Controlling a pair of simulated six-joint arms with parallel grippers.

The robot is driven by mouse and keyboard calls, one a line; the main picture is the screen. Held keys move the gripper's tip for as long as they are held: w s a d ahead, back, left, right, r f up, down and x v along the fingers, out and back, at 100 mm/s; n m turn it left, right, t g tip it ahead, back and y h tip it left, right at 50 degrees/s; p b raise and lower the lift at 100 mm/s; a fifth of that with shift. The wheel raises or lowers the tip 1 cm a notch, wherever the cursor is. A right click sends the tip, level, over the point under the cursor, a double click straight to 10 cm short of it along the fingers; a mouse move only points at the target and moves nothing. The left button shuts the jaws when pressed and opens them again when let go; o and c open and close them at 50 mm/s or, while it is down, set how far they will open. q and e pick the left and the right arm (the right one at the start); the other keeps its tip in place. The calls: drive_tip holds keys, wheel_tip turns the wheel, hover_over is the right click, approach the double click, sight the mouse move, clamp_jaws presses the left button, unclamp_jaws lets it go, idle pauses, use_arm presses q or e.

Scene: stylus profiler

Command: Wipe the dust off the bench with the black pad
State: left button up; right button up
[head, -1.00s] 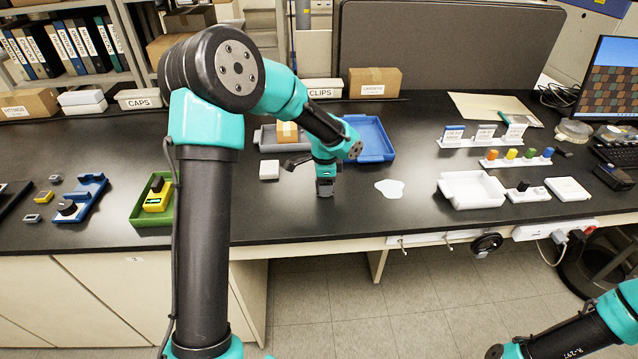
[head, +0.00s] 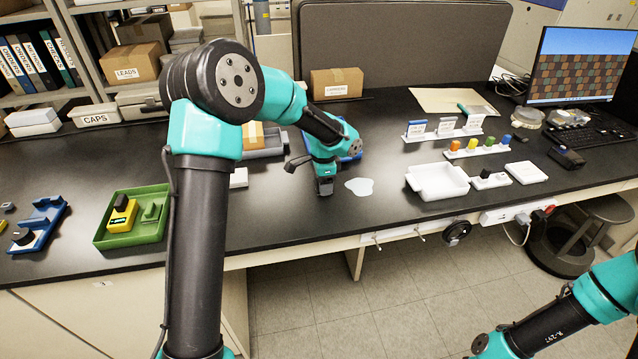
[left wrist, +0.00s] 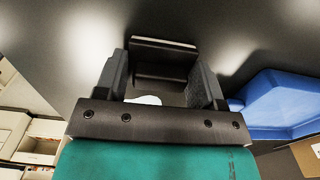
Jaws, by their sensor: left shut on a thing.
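My left gripper (head: 324,187) is low over the black bench (head: 290,215), just left of the white dust patch (head: 360,187). In the left wrist view, the gripper (left wrist: 165,85) is shut on the black pad (left wrist: 165,58), a dark block between its fingers. Part of the white patch (left wrist: 143,100) shows between the fingers there. I cannot tell whether the pad touches the bench. My right arm enters at the lower right, but its gripper is not in view.
A white tray (head: 437,183) stands right of the patch. A blue tray (left wrist: 285,105) is mostly hidden behind my left arm in the head view. A white block (head: 238,178) and a green tray (head: 131,232) lie to the left. The bench's front edge is close.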

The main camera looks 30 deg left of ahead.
use_arm(q)
drive_tip(key=shift+r, duration=4)
drive_tip(key=shift+a, duration=0.15)
